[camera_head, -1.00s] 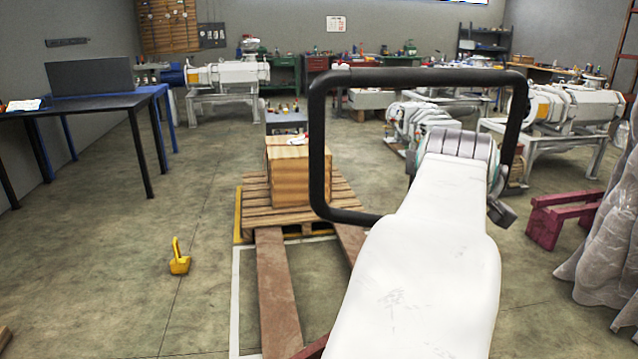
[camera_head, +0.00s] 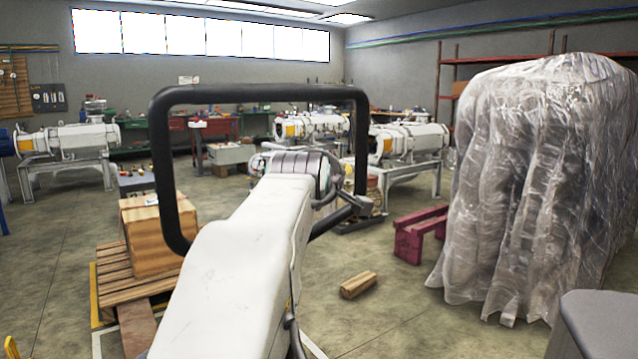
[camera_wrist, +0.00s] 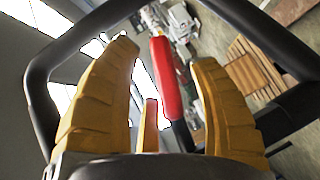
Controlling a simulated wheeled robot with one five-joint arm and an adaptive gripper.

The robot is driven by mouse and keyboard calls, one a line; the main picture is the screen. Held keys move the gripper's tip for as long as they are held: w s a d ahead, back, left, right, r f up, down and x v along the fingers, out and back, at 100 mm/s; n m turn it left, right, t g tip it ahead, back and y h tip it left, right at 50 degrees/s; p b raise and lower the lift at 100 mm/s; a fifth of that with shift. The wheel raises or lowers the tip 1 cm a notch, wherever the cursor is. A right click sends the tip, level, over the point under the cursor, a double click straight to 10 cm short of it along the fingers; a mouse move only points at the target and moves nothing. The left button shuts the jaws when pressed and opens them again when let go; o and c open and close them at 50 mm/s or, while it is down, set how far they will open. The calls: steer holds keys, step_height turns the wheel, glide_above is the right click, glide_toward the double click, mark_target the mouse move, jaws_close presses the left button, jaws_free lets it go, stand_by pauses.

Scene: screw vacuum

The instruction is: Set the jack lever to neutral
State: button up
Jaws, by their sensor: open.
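The jack handle is a black rectangular loop (camera_head: 161,150) in the head view, with the end of my white arm in front of its right part. In the wrist view the loop (camera_wrist: 38,85) frames my gripper on both sides. The red jack lever (camera_wrist: 166,85) stands inside the loop, on a dark stem. My gripper (camera_wrist: 165,56) has its yellow fingers spread, one left and one right of the red lever, with clear gaps to both. A shorter finger shows low between them. My gripper is hidden behind my arm in the head view.
A wooden box (camera_head: 152,235) sits on a pallet (camera_head: 118,280) at the left. A plastic-wrapped bulk (camera_head: 545,180) stands at the right, beside a dark red stand (camera_head: 415,235). A small wood block (camera_head: 358,285) lies on the otherwise open floor in front.

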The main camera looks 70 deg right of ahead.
steer(key=shift+x, duration=0.8)
